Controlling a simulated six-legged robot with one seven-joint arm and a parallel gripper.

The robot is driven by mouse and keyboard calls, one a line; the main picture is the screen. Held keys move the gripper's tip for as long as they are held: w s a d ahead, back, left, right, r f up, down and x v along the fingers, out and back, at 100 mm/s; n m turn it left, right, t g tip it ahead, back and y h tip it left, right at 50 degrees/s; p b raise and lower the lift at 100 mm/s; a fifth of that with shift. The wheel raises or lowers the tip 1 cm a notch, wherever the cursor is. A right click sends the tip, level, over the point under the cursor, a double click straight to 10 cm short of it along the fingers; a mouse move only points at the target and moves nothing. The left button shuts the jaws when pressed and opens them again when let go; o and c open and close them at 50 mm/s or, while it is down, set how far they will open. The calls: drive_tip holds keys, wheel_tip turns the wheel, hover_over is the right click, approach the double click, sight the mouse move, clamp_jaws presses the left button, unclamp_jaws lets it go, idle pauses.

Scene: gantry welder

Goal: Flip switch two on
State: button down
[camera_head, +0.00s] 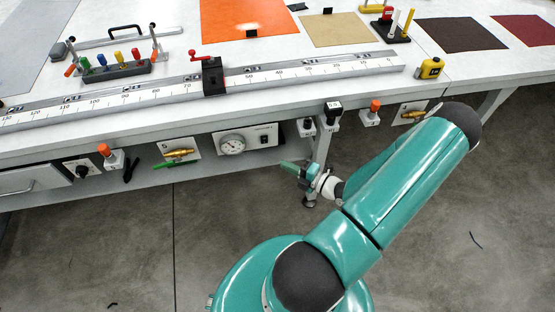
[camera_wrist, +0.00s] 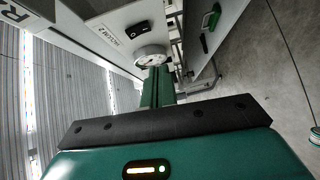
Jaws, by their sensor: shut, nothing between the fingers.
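My gripper (camera_head: 288,165) is shut and empty in front of the bench's underside, in the head view. It points left toward the gauge panel. In the wrist view its green fingers (camera_wrist: 159,85) are together, with their tips in front of the round gauge (camera_wrist: 150,56). In the head view this rocker switch (camera_head: 264,139) is right of the gauge (camera_head: 232,143). Its on or off position cannot be told.
Along the bench front are orange-capped controls (camera_head: 104,150), black-capped controls (camera_head: 333,108) and brass valves (camera_head: 178,153). A drawer (camera_head: 30,181) is at the left. A long ruler rail (camera_head: 300,72) lies along the bench top. The floor (camera_head: 220,220) in front is clear.

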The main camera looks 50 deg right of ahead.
drive_tip(key=shift+f+v, duration=0.15)
drive_tip(key=shift+v, duration=0.85)
drive_tip(key=shift+f+v, duration=0.15)
drive_tip(key=shift+v, duration=0.85)
drive_tip(key=shift+d, duration=0.1)
drive_tip(key=w+a+r+n+g+y, duration=0.25)
drive_tip(key=a+r+n+g, duration=0.55)
drive_tip(key=n, duration=0.7)
drive_tip(key=w+a+r+n+g+y, duration=0.2)
drive_tip(key=w+a+r+n+g, duration=0.2)
drive_tip(key=a+r+n+g, duration=0.75)
drive_tip(key=s+a+r+n+t+h, duration=0.2)
drive_tip(key=a+r+n+t+h, duration=0.2)
drive_tip(key=r+n, duration=0.5)
drive_tip(key=s+a+r+n+t+h, duration=0.3)
drive_tip(key=r+n, duration=0.6)
drive_tip(key=n, duration=0.8)
drive_tip(key=shift+s+a+r+t+h, duration=0.3)
drive_tip(key=shift+a+t+h, duration=0.2)
drive_tip(key=shift+a, duration=0.8)
